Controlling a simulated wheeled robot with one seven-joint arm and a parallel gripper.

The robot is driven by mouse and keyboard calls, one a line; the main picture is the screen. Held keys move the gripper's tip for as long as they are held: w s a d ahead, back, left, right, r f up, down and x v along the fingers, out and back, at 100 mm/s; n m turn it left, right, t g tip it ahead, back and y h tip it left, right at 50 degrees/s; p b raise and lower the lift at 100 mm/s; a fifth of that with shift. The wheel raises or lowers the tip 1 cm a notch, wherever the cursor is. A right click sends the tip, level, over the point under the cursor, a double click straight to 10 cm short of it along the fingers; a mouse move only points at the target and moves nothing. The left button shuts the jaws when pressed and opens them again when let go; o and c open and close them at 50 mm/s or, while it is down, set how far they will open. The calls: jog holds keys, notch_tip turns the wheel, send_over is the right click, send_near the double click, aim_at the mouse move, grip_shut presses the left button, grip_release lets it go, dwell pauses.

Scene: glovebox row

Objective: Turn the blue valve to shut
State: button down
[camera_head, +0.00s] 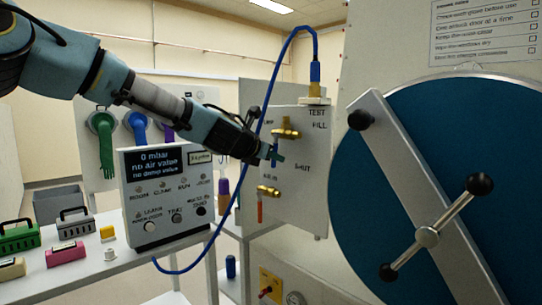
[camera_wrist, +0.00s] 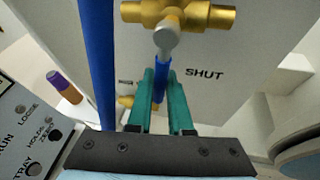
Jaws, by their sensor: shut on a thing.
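The upper brass valve (camera_head: 286,133) sits on a pale panel, below the label TEST FILL. It also shows at the top of the wrist view (camera_wrist: 178,16). Its blue lever (camera_wrist: 161,82) hangs down from a grey hub, roughly square to the brass body. My gripper (camera_head: 275,154) is at this lever, and its teal fingers (camera_wrist: 162,90) are shut on it from both sides. The word SHUT (camera_wrist: 205,74) is on the panel to the right of the lever. In the head view my gripper hides most of the lever.
A lower brass valve (camera_head: 268,191) with a red lever (camera_head: 260,212) is below. A blue hose (camera_head: 272,90) loops close beside my gripper. A control box (camera_head: 168,196) stands at left. A large round blue door (camera_head: 440,180) with a bar and handle fills the right.

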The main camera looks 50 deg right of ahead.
jog(key=shift+s+f+n+g, duration=0.1)
jog(key=shift+s+n+g, duration=0.25)
jog(key=shift+n+g, duration=0.05)
dwell(0.4)
jog(key=c, duration=0.8)
grip_release()
jog(key=shift+c, duration=0.2)
jog(key=shift+a, duration=0.1)
jog(key=b+v, duration=0.3)
jog(key=v, duration=0.7)
jog(key=shift+a+r+b, duration=0.25)
jog(key=shift+r+b, duration=0.05)
jog(key=shift+b, duration=0.05)
jog(key=shift+s, duration=0.15)
